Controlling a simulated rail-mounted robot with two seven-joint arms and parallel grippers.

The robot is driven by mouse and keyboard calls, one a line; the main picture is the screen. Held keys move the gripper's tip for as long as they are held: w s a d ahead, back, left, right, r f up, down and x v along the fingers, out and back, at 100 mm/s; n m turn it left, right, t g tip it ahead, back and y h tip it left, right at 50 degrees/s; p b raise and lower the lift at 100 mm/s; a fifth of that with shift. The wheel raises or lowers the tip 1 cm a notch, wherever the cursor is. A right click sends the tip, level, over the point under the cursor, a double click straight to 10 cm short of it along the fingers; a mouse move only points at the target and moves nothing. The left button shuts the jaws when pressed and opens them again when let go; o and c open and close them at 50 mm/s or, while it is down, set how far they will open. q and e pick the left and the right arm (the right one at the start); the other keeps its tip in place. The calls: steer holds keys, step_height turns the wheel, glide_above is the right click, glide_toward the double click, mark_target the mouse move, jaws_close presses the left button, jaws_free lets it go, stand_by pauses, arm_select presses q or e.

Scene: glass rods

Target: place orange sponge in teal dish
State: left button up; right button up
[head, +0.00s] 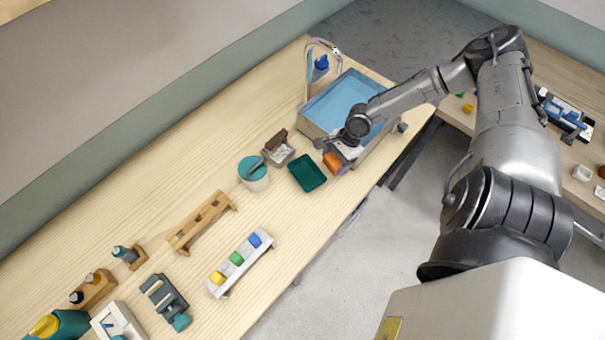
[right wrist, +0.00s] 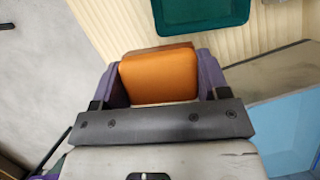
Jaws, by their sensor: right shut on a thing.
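The orange sponge (head: 332,162) is between the fingers of my right gripper (head: 338,160), to the right of the teal dish in the head view. In the right wrist view, the right gripper (right wrist: 160,80) is shut on the orange sponge (right wrist: 158,76), with a purple finger on each side of it. The teal dish (head: 308,173) lies on the table, dark green-blue and empty. Part of it shows at the top of the right wrist view (right wrist: 200,12), apart from the sponge. My left gripper is not in view.
A blue basin (head: 345,100) with a faucet (head: 322,42) stands behind the right gripper. A wooden rack (head: 201,222) and a white rack (head: 240,263) with coloured blocks are further left.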

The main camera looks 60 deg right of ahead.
glide_above(304, 178)
steer(key=d, duration=0.1)
steer(key=f, duration=0.5)
steer(key=shift+s+d+f, duration=0.1)
steer(key=shift+s+f, duration=0.05)
steer(key=shift+s, duration=0.1)
steer(key=shift+f, duration=1.95)
steer(key=o, duration=0.6)
steer(key=shift+f, duration=0.1)
